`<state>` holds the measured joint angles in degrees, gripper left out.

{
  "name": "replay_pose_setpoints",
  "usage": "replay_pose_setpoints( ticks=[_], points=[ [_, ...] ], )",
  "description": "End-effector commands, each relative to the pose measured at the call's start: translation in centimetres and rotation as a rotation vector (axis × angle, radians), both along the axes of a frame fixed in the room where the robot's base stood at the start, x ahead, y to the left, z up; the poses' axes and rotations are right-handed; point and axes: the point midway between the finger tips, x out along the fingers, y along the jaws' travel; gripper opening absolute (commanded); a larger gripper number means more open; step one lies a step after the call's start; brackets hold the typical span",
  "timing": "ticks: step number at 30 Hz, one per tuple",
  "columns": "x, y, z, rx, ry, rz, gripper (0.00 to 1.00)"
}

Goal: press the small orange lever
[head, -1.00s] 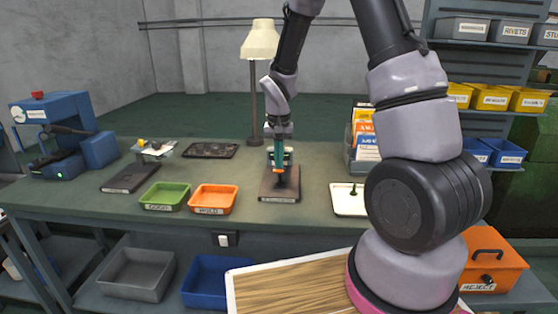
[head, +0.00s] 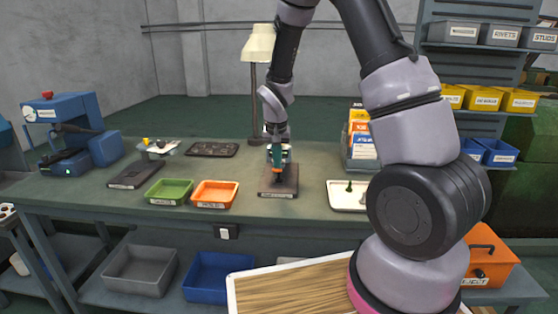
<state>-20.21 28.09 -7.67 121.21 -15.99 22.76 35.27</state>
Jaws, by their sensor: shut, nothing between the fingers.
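My gripper (head: 278,171) is shut and points down over a dark, labelled base plate (head: 265,186) in the middle of the bench. A teal part (head: 277,153) shows at the gripper, with a small touch of orange beside it. The small orange lever cannot be made out clearly. My gripper and its shadow hide much of what stands on the plate. I cannot tell whether the fingertips touch anything there.
A green tray (head: 168,200) and an orange tray (head: 214,204) stand left of the plate. A lamp (head: 258,45) and a dark tray (head: 212,149) are behind. A white tray (head: 340,206) is to the right. A blue machine (head: 88,125) stands far left.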

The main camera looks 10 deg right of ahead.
Motion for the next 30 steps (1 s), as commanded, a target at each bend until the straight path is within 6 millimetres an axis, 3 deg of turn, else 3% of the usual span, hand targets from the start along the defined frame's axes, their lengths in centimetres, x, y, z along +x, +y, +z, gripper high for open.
replay_pose_setpoints(
  ticks=[15, 30],
  points=[
    [-0.7, 0.4, -2.9, -0.001, 0.002, -0.002, 0.0],
    [-0.6, 0.5, -1.9, 0.0, 0.0, -0.001, 0.0]
  ],
)
